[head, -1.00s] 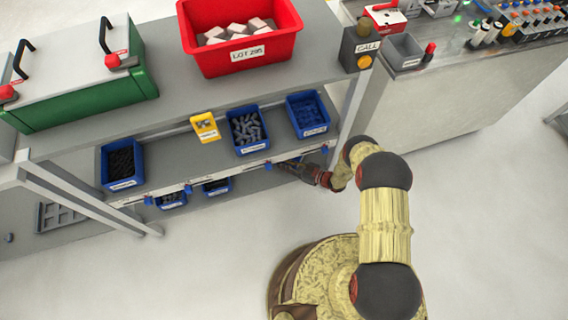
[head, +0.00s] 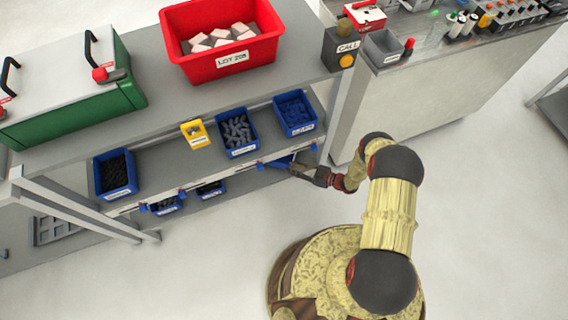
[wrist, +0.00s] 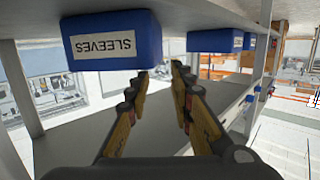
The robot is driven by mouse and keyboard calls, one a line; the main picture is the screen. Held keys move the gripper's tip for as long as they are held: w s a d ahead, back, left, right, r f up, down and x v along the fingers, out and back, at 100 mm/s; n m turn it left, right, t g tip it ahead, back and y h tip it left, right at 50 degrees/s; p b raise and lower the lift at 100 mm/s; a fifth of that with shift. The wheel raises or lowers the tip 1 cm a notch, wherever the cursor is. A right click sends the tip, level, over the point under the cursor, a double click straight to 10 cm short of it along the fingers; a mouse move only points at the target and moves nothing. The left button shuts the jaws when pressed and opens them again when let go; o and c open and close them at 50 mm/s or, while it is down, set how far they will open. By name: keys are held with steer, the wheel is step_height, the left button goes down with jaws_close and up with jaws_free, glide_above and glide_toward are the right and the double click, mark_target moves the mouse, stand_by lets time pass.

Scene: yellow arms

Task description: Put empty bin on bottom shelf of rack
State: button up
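A blue bin (head: 283,161) sits low at the right end of the rack (head: 255,172), partly hidden behind the shelf edge; I cannot see inside it. In the wrist view, where labels read upside down, a blue bin labelled SLEEVES (wrist: 112,40) is close ahead; it appears to be the same bin. My gripper (wrist: 161,70) has its fingers apart with nothing clearly between them. Its tips are beside the bin's right edge in that view; contact cannot be told. In the head view my gripper (head: 294,167) reaches in at the rack's front right.
Other blue bins (head: 165,206) and (head: 210,190) stand on the bottom shelf. A red bin (head: 222,40) and a green case (head: 75,88) are on top. A bench (head: 440,75) stands right; the front floor is clear.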

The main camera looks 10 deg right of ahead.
steer(key=shift+v, duration=1.05)
